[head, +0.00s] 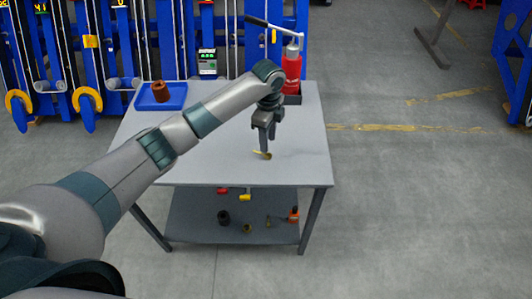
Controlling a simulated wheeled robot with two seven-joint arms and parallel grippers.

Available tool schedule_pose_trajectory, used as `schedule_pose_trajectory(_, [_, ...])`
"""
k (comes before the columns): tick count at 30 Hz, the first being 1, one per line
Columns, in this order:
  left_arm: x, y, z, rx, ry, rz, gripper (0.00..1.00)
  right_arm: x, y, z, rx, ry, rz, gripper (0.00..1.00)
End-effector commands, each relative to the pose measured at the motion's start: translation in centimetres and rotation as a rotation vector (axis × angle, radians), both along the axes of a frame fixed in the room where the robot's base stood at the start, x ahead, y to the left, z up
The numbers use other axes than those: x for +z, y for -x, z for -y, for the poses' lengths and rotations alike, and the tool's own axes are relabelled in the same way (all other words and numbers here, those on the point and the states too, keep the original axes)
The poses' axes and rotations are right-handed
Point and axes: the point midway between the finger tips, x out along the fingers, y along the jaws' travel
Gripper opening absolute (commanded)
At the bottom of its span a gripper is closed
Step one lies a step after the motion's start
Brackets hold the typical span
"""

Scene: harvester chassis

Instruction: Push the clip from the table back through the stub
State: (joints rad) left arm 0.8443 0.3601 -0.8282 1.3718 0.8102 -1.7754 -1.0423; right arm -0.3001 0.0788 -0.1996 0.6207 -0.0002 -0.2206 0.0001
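A small gold-yellow piece, which looks like the clip (260,154), is at the grey table (225,160), right of its middle. My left gripper (265,150) points straight down, with its fingertips at the clip. The fingers show nearly edge-on, so I cannot tell whether they are closed on it or only touching it. I cannot tell whether the clip rests on the tabletop or is just above it. My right gripper is not in view. I cannot make out the stub with certainty.
A blue tray (143,104) with a brown cylindrical part (160,91) stands at the table's back left. A red jack-like device (291,75) with a long handle stands at the back right. Small parts lie on the lower shelf (195,232). The tabletop's front is clear.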

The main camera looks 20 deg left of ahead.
Motion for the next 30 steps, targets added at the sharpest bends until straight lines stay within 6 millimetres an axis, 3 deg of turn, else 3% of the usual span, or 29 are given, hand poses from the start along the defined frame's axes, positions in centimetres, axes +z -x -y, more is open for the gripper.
schedule_pose_trajectory(16, [-0.9,0.1,-0.1,0.002,-0.001,-0.002,0.36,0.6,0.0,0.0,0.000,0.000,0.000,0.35])
schedule_pose_trajectory(22, [-3.1,0.4,-0.5,0.002,-0.001,-0.004,0.36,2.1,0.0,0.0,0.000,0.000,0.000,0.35])
schedule_pose_trajectory(30, [-5.6,0.3,-0.5,0.000,-0.001,0.000,0.36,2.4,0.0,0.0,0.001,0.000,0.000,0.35])
